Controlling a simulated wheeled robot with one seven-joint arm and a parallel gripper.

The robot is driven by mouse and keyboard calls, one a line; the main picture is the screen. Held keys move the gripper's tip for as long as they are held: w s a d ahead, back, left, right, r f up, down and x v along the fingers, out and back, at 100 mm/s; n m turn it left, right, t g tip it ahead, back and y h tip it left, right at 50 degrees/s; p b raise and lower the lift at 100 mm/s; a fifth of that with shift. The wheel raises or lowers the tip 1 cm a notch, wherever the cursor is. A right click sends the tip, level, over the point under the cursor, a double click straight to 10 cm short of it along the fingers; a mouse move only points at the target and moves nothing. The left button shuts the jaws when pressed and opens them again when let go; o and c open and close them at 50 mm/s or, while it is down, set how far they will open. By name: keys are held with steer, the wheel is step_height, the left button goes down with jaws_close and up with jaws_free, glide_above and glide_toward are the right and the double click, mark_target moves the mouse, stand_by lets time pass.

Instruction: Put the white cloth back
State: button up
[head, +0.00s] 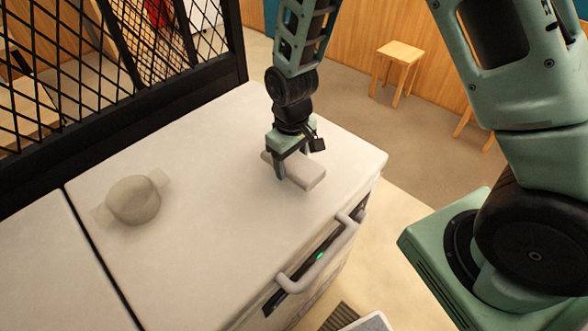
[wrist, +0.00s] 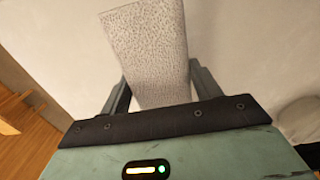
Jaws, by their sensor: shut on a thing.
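The white cloth (head: 305,171) is a folded, flat, pale rectangle at the right part of the white counter top in the head view. In the wrist view the cloth (wrist: 148,50) shows a textured surface and stretches out from between the fingers. My gripper (head: 287,172) is shut on the cloth, with a finger on each side of it. The gripper also shows in the wrist view (wrist: 158,95). The cloth is at or just above the counter; I cannot tell whether it touches.
A round, pale lidded pot (head: 134,201) with two side tabs stands on the left of the white counter (head: 225,215). A black mesh partition (head: 130,70) runs along the back left. A handle (head: 322,252) juts from the counter's front. The middle of the counter is clear.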

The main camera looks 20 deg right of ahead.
mark_target(292, 172)
steer(key=shift+f+p, duration=0.35)
steer(key=shift+f, duration=1.8)
steer(key=shift+f, duration=0.2)
steer(key=o, duration=1.1)
steer(key=shift+o, duration=0.2)
steer(key=shift+r, duration=0.1)
